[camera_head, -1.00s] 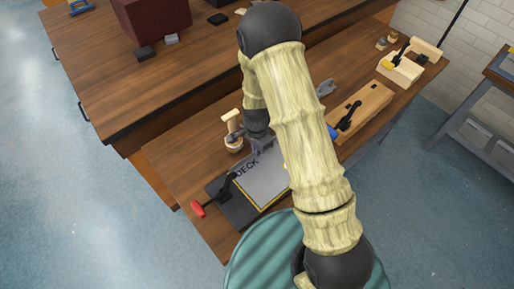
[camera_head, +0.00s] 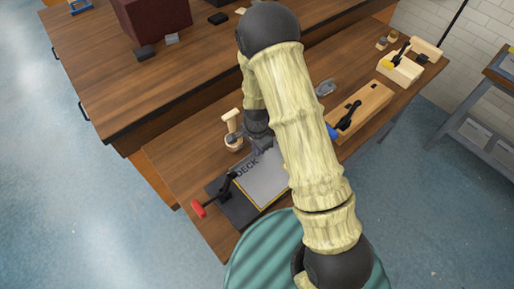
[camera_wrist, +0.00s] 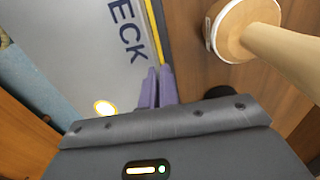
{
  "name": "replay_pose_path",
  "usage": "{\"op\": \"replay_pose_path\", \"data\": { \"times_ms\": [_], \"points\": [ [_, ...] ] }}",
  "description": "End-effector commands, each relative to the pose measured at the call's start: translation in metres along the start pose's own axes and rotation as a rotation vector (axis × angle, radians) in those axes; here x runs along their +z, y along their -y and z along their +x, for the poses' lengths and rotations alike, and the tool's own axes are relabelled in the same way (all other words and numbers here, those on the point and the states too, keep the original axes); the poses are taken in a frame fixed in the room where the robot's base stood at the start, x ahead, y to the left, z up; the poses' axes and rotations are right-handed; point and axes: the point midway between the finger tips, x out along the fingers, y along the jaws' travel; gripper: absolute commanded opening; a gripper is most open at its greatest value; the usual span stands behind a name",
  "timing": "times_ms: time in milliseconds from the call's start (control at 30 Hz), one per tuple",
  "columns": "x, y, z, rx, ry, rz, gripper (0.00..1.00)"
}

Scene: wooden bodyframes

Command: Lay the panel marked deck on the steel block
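The deck panel (camera_head: 264,184) is a flat grey sheet with a yellow edge and the word DECK. It lies over a dark slab (camera_head: 237,212) on the near bench. In the wrist view the panel (camera_wrist: 75,45) fills the upper left. My gripper (camera_head: 264,146) is at the panel's far edge. In the wrist view its two purple fingers (camera_wrist: 157,75) are close together, and the yellow edge runs in between their tips. They appear shut on that edge. My arm hides the panel's right part. I cannot tell for certain which thing is the steel block.
A red-handled clamp (camera_head: 199,208) stands at the panel's left. A wooden post on a round base (camera_head: 233,134) stands close beside my gripper. A wooden block with a black clamp (camera_head: 362,108) and a tool box (camera_head: 401,70) lie right. Small blocks (camera_head: 146,52) sit on the back bench.

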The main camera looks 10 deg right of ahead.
Motion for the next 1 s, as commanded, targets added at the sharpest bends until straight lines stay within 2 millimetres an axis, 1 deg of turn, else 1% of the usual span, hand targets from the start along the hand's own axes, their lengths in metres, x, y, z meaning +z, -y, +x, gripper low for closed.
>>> {"op": "replay_pose_path", "data": {
  "times_ms": [767,867,900,933,1000],
  "points": [
    [-0.0001,0.0001,0.0015,0.000,0.000,-0.001,0.00],
    [0.0000,0.0001,0.0015,0.000,0.000,-0.001,0.16],
    [0.0000,0.0001,0.0015,0.000,0.000,0.000,0.24],
    [0.0000,0.0001,0.0015,0.000,0.000,-0.001,0.28],
    [0.0000,0.0000,0.0016,0.000,0.000,-0.001,0.28]
  ]
}}
